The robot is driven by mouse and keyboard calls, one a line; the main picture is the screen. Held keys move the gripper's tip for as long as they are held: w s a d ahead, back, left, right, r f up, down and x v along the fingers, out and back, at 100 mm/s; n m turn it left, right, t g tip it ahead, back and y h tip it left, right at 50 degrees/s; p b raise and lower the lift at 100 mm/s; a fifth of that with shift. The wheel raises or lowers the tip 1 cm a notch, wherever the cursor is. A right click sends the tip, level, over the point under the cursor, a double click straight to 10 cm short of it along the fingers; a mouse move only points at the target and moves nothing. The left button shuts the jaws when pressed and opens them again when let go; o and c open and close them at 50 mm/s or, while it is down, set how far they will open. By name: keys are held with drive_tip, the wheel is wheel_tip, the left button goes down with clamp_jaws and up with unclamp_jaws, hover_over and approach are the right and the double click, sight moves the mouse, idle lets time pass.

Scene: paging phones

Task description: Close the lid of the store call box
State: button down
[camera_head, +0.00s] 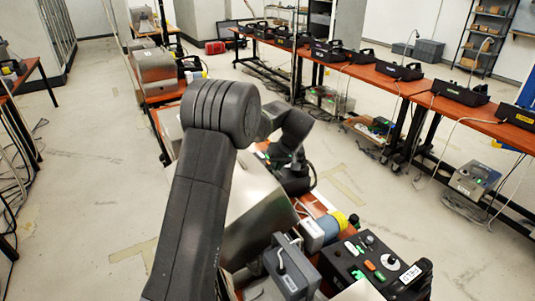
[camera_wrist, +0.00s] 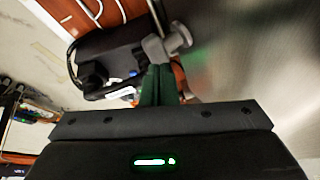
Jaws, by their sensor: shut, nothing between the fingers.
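A large brushed-metal call box or lid (camera_head: 262,198) stands behind my arm in the head view, partly covered by it. Its brushed surface (camera_wrist: 262,65) fills the right side of the wrist view. I cannot read a store label on it, and its hinge and opening are hidden. My gripper (camera_wrist: 158,72) is shut and empty, with its dark green fingers at a grey metal knob or clamp (camera_wrist: 170,44) beside the metal surface. I cannot tell whether they touch. In the head view my arm hides the fingertips.
A black phone unit (camera_wrist: 108,60) lies left of my fingers in the wrist view. A black control box (camera_head: 372,262) with coloured buttons stands front right. Another metal box (camera_head: 156,66) stands farther back. Several black phones line the right-hand bench (camera_head: 380,82). The floor (camera_head: 90,175) at left is clear.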

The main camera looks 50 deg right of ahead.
drive_tip(key=s+d+f+y+b, duration=0.1)
drive_tip(key=d+f+b, duration=0.1)
drive_tip(key=f, duration=0.5)
drive_tip(key=s+d+f+y+b, duration=0.1)
drive_tip(key=d+f+b, duration=0.2)
drive_tip(key=f, duration=0.5)
drive_tip(key=shift+m+b, duration=0.3)
drive_tip(key=shift+b, duration=0.15)
drive_tip(key=b+v, duration=0.2)
drive_tip(key=v, duration=1.3)
drive_tip(key=shift+r+t, duration=0.25)
drive_tip(key=shift+t, duration=0.05)
drive_tip(key=shift+w+d+f, duration=0.1)
drive_tip(key=shift+d+f, duration=0.05)
drive_tip(key=p+x, duration=0.1)
drive_tip(key=x, duration=1.2)
drive_tip(key=shift+f+p, duration=0.2)
drive_tip(key=shift+p, duration=0.2)
